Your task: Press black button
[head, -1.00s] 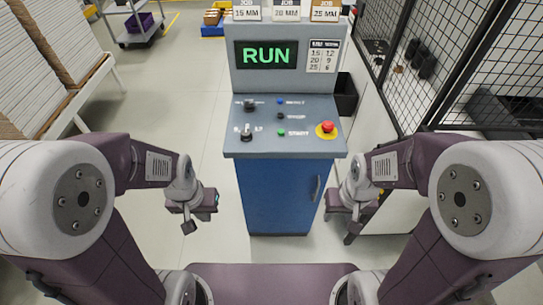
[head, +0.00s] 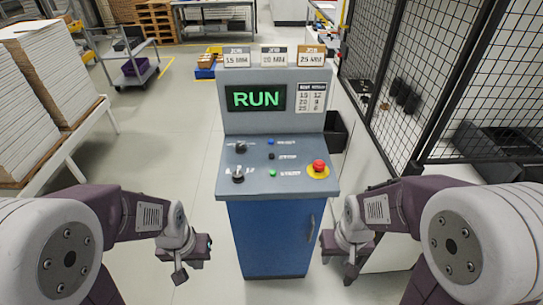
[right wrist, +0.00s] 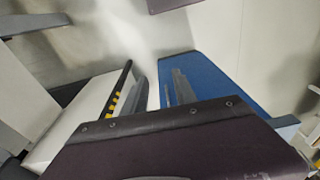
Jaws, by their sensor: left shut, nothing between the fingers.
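The control console (head: 275,187) stands in the middle of the head view. Its sloped panel carries a small black button (head: 271,156), between a blue button (head: 271,142) above and a green button (head: 273,173) below. My left gripper (head: 183,262) is shut and empty, low to the left of the console and apart from it. My right gripper (head: 347,262) is low to the right of the console's blue cabinet. In the right wrist view its two fingers (right wrist: 161,90) stand apart with nothing between them.
Two black knobs (head: 238,174) sit left of the buttons, and a red emergency stop (head: 319,167) sits to the right. The screen (head: 256,98) reads RUN. Stacked boards (head: 50,95) stand at left, a mesh fence (head: 415,80) at right. Floor left of the console is clear.

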